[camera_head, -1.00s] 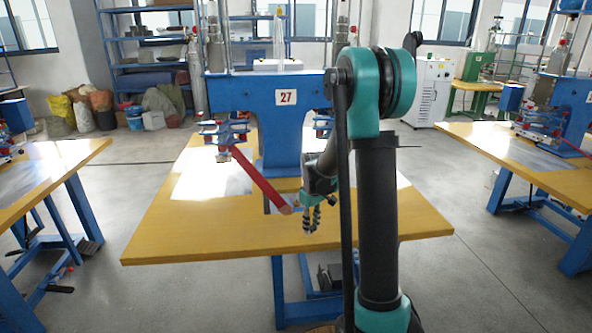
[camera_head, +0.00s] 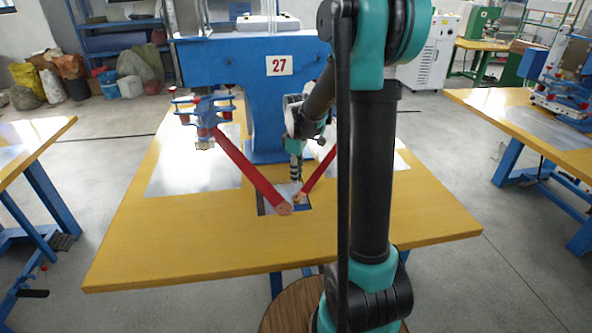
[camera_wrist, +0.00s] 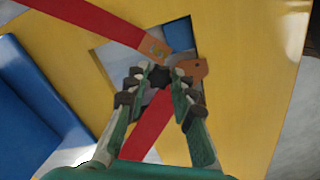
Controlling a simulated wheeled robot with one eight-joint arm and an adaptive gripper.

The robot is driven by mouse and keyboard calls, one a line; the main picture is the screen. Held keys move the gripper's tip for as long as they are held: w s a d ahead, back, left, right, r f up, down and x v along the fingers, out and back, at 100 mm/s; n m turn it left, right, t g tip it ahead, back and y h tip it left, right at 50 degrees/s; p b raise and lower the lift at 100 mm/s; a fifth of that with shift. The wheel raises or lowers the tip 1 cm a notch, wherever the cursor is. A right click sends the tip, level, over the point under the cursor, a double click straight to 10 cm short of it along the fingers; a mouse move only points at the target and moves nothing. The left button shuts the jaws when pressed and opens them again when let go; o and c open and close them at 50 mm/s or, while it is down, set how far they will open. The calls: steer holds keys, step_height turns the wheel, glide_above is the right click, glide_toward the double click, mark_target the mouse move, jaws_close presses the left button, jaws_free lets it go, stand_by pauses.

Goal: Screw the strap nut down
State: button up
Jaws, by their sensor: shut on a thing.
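My gripper (camera_wrist: 160,90) is shut on a dark star-shaped knob (camera_wrist: 158,76), which looks like the strap nut. In the head view my gripper (camera_head: 296,172) points down over the opening in the table, and the knob cannot be made out there. Two red straps (camera_head: 248,167) (camera_head: 319,170) run down to this opening and end in tan tips. In the wrist view one strap (camera_wrist: 85,10) comes from the upper left and the other strap (camera_wrist: 147,128) passes below the fingers. The tan tip at right has a small hole. Whether the knob touches anything below is unclear.
A blue machine (camera_head: 273,110) marked 27 stands behind the opening on a yellow table (camera_head: 200,243). A blue clamp head (camera_head: 205,118) hangs at the left strap's upper end. The table's front is clear. Other yellow tables stand left and right.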

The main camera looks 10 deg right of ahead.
glide_above(297, 194)
steer(key=shift+f, duration=2.05)
steer(key=shift+f, duration=0.25)
steer(key=shift+f, duration=0.45)
steer(key=shift+f, duration=0.85)
stand_by(0.9)
steer(key=m, duration=1.2)
steer(key=shift+m, duration=0.3)
steer(key=m, duration=0.7)
steer(key=shift+a, duration=0.1)
